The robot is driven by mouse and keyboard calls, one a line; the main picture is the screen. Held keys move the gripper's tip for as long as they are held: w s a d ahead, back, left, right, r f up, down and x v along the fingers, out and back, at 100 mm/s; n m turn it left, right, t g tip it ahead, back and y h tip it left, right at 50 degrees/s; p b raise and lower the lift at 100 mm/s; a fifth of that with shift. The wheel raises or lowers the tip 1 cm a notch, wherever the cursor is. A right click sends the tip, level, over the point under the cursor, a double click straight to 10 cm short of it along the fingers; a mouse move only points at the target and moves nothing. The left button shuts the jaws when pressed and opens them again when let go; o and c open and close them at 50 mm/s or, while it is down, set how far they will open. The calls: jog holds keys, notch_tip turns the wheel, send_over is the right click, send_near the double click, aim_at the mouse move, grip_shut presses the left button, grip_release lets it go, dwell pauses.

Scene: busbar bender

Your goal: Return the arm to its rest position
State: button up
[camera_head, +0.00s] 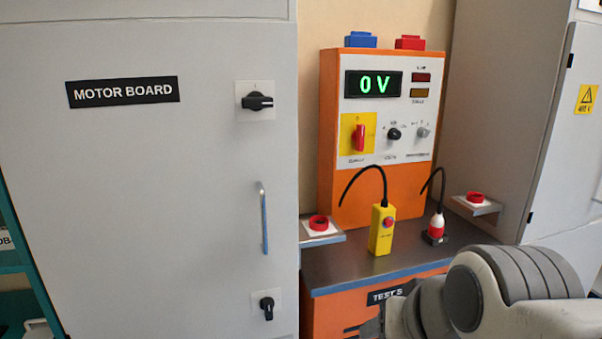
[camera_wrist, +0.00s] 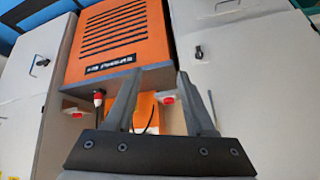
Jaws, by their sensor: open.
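My gripper (camera_wrist: 156,76) shows in the wrist view with its two dark fingers spread apart and nothing between them. Beyond the fingers is the orange test station (camera_wrist: 122,32), with its vented front and grey worktop edge; this view appears upside down. In the head view my arm (camera_head: 485,295) is bent across the lower right corner, in front of the orange test station (camera_head: 328,312). The gripper end is low in that view and mostly hidden or cut off.
A grey MOTOR BOARD cabinet (camera_head: 150,200) stands left and another grey cabinet (camera_head: 505,110) right. On the worktop (camera_head: 350,268) stand a yellow push-button pendant (camera_head: 382,232) and a red-white plug (camera_head: 436,226). Red buttons (camera_head: 319,223) (camera_head: 474,198) sit on side brackets. The display (camera_head: 374,84) reads 0 V.

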jog(key=s+d+f+n+g+h, duration=0.1)
jog(key=s+d+f+g, duration=0.1)
jog(key=s+d+f, duration=0.15)
notch_tip(320, 180, up, 15)
jog(key=p, duration=1.3)
jog(key=shift+a+f+p, duration=0.2)
jog(key=shift+a+p, duration=0.1)
